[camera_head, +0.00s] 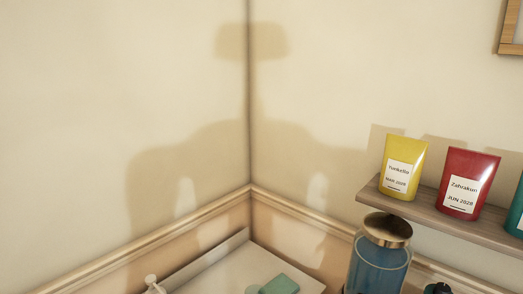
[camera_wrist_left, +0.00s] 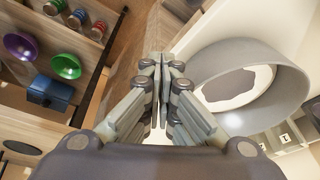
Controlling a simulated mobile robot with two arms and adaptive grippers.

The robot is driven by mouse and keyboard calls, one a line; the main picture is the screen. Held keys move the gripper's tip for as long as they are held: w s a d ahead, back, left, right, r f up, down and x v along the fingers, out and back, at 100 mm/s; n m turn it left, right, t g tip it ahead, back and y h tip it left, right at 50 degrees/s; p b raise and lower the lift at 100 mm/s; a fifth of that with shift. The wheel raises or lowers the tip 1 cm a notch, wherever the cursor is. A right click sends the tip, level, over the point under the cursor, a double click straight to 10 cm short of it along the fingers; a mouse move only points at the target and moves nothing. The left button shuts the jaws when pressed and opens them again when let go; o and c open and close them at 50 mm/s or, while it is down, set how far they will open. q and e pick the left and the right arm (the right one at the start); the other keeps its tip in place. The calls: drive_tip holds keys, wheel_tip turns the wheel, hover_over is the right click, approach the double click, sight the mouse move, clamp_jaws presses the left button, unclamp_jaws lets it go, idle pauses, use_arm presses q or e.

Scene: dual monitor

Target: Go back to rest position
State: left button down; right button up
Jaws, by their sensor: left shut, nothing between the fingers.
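My left gripper (camera_wrist_left: 163,62) shows in the left wrist view with its two fingers together and nothing between them. It points away from the camera, over a gap beside a large grey round bowl-like thing (camera_wrist_left: 290,73) on the right. I cannot tell whether it touches that thing. Neither gripper shows in the head view. My right gripper is in no view.
The head view faces a room corner. A wooden shelf (camera_head: 437,214) at right holds a yellow pouch (camera_head: 405,160) and a red pouch (camera_head: 468,183), with a blue jar (camera_head: 380,262) below. In the wrist view, wooden shelving at left holds a purple bowl (camera_wrist_left: 20,45) and a green bowl (camera_wrist_left: 66,66).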

use_arm(q)
drive_tip(key=s+f+g, duration=0.1)
drive_tip(key=s+f, duration=0.1)
drive_tip(key=f, duration=1)
drive_tip(key=s+f, duration=0.2)
drive_tip(key=f, duration=1.1)
drive_tip(key=s+a+f+g+b, duration=0.1)
drive_tip(key=s+a+f, duration=0.2)
drive_tip(key=s+f, duration=1.1)
drive_tip(key=shift+s+b, duration=0.35)
drive_tip(key=shift+s, duration=0.45)
drive_tip(key=shift+a, duration=0.1)
